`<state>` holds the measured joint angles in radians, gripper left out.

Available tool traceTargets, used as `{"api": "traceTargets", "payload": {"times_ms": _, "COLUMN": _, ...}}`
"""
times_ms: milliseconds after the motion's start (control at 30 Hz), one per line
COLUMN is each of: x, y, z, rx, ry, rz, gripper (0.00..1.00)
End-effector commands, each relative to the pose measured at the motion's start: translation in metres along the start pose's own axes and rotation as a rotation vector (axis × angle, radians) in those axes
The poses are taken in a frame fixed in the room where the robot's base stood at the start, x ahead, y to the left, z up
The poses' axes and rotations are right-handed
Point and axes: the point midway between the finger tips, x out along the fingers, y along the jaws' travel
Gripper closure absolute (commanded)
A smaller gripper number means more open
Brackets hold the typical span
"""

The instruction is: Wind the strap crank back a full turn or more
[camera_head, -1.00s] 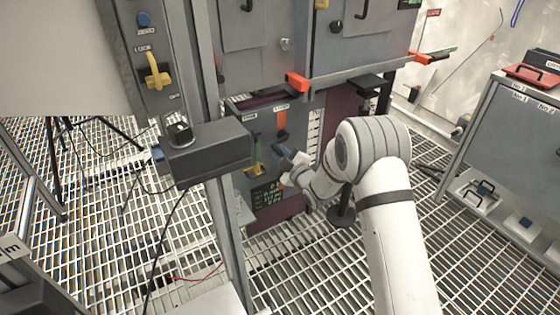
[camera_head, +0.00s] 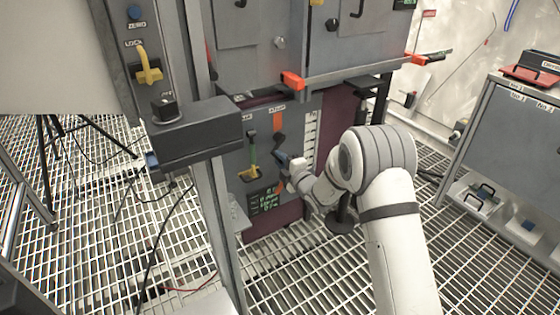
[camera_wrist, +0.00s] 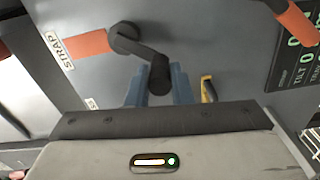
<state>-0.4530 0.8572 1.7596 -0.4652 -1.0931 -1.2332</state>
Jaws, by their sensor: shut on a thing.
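The strap crank (camera_wrist: 125,38) shows in the wrist view as a black hub with a short arm ending in a black knob (camera_wrist: 160,76). It sits on a grey panel at the end of an orange strip, beside a label reading STRAP (camera_wrist: 58,50). My gripper (camera_wrist: 159,88) has its blue fingers on either side of the knob, shut on it. In the head view my gripper (camera_head: 283,159) is at the panel below the orange strip (camera_head: 279,121), and it hides most of the crank there.
A green-and-yellow lever (camera_head: 252,160) stands on the panel left of my gripper. A display (camera_head: 266,200) is below. A grey post with a dark box (camera_head: 195,135) stands at left. Orange-tipped bars (camera_head: 293,81) jut out above. A bench (camera_head: 515,130) is at right.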

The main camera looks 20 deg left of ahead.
Motion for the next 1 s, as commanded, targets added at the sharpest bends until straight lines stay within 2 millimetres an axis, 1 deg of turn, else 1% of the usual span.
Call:
{"api": "traceTargets", "payload": {"times_ms": 367, "x": 0.0, "y": -0.001, "z": 0.0, "rx": -0.002, "ry": 0.0, "rz": -0.002, "gripper": 1.0}}
{"api": "traceTargets", "payload": {"times_ms": 400, "x": 0.0, "y": -0.001, "z": 0.0, "rx": -0.002, "ry": 0.0, "rz": -0.002, "gripper": 0.78}}
{"api": "traceTargets", "payload": {"times_ms": 633, "x": 0.0, "y": -0.001, "z": 0.0, "rx": -0.002, "ry": 0.0, "rz": -0.001, "gripper": 0.59}}
{"api": "traceTargets", "payload": {"times_ms": 867, "x": 0.0, "y": 0.0, "z": 0.0, "rx": -0.002, "ry": 0.0, "rz": 0.0, "gripper": 0.59}}
{"api": "traceTargets", "payload": {"times_ms": 967, "x": -0.006, "y": 0.001, "z": 0.0, "rx": -0.001, "ry": 0.0, "rz": -0.001, "gripper": 0.59}}
{"api": "traceTargets", "payload": {"times_ms": 1000, "x": -0.011, "y": 0.001, "z": 0.0, "rx": -0.001, "ry": -0.001, "rz": -0.002, "gripper": 0.59}}
